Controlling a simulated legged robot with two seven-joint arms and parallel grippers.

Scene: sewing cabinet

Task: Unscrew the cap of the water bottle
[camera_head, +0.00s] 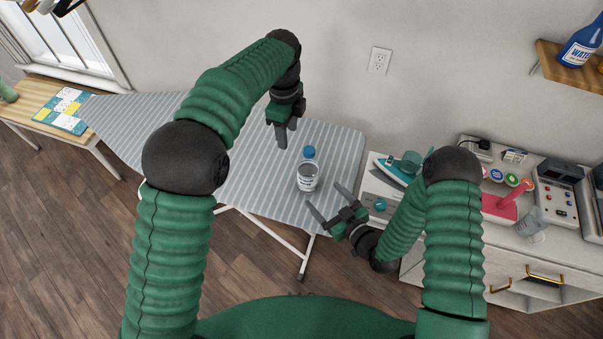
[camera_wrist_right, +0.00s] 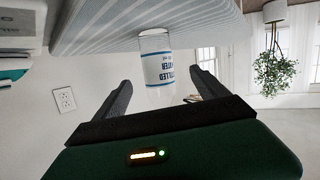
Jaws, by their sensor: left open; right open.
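The water bottle (camera_head: 308,177) is clear with a white label and stands on the striped ironing board (camera_head: 335,150). Its blue cap (camera_head: 309,152) is on top. My left gripper (camera_head: 287,140) hangs above and left of the bottle, apart from it, with its fingers pointing down. My right gripper (camera_head: 328,205) is open beside the bottle, to its lower right, with its fingers pointing toward it. In the right wrist view the bottle (camera_wrist_right: 157,62) shows between and beyond the open fingers of the right gripper (camera_wrist_right: 155,95); the cap is not seen there.
A wall shelf (camera_head: 570,70) holds a blue bottle (camera_head: 583,45). The left part of the board is clear.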

